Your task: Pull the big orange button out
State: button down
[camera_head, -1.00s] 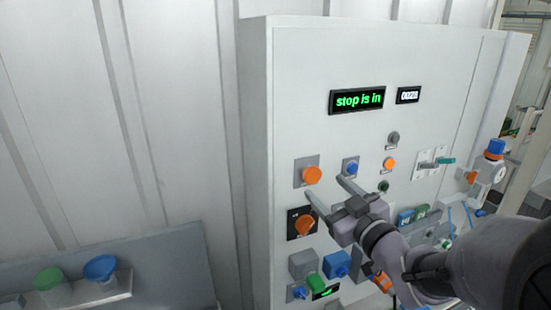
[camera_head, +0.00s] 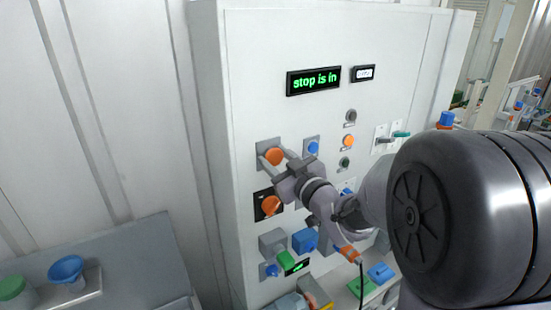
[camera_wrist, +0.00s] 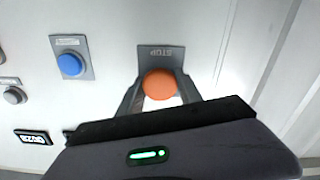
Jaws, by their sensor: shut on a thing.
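The big orange button (camera_head: 273,156) sits on a grey square plate at the upper left of the panel's controls. In the wrist view the orange button (camera_wrist: 160,84) is between my two fingers, below a plate marked STOP that appears upside down. My gripper (camera_head: 275,160) is at the button, with its fingers shut on the button's sides. The display (camera_head: 314,81) above reads "stop is in".
A blue button (camera_head: 313,148) is just right of the gripper. An orange rotary knob (camera_head: 270,205) is just below it. Grey, green and blue blocks stick out lower down. A shelf with a blue funnel (camera_head: 67,268) stands at the lower left.

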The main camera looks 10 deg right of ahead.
jog(key=shift+s+d+f+b, duration=0.1)
jog(key=shift+s+f+b, duration=0.1)
jog(key=shift+b, duration=0.55)
jog(key=shift+s+b, duration=0.2)
jog(key=shift+b, duration=0.25)
jog(key=shift+r, duration=0.15)
jog(key=c, duration=0.8)
grip_release()
jog(key=shift+s+d, duration=0.1)
jog(key=shift+s, duration=0.1)
jog(key=b+v, duration=0.4)
jog(key=v, duration=1.3)
jog(key=shift+s, duration=0.15)
